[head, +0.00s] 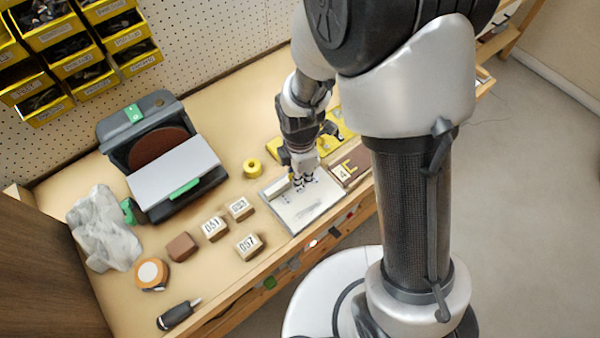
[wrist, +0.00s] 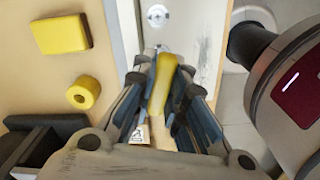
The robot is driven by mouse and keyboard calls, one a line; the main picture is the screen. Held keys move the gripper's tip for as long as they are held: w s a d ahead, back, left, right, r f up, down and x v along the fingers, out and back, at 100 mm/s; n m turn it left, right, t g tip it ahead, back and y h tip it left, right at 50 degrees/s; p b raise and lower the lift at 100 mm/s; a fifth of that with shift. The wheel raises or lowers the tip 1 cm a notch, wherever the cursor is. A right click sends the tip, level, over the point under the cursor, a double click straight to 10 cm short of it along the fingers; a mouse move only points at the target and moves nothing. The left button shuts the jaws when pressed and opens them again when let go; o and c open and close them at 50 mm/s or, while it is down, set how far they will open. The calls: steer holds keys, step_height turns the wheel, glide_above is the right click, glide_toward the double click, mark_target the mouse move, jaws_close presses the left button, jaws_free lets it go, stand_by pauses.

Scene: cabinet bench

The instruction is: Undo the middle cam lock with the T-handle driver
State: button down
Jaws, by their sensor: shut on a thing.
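The pale panel (head: 293,213) lies near the front edge of the bench. My gripper (head: 303,183) points down over its back part. In the wrist view my gripper (wrist: 160,105) is shut on a yellow handle (wrist: 163,80), which looks like the T-handle driver. The driver's tip is hidden, so I cannot tell whether it sits in a lock. One round silver cam lock (wrist: 157,15) shows on the panel (wrist: 185,35), beyond the handle. A smaller part of another fitting shows just ahead of the handle. The fingers cover the panel below that.
A bench sander (head: 165,150) stands to the left. A brown tray marked 4 (head: 352,166) adjoins the panel's right. Crumpled plastic (head: 103,228) lies far left.

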steer(key=m, duration=1.7)
steer(key=shift+f, duration=0.4)
steer(key=shift+f+b, duration=0.2)
steer(key=shift+b, duration=0.15)
stand_by(1.0)
steer(key=n, duration=0.4)
steer(key=shift+n, duration=0.4)
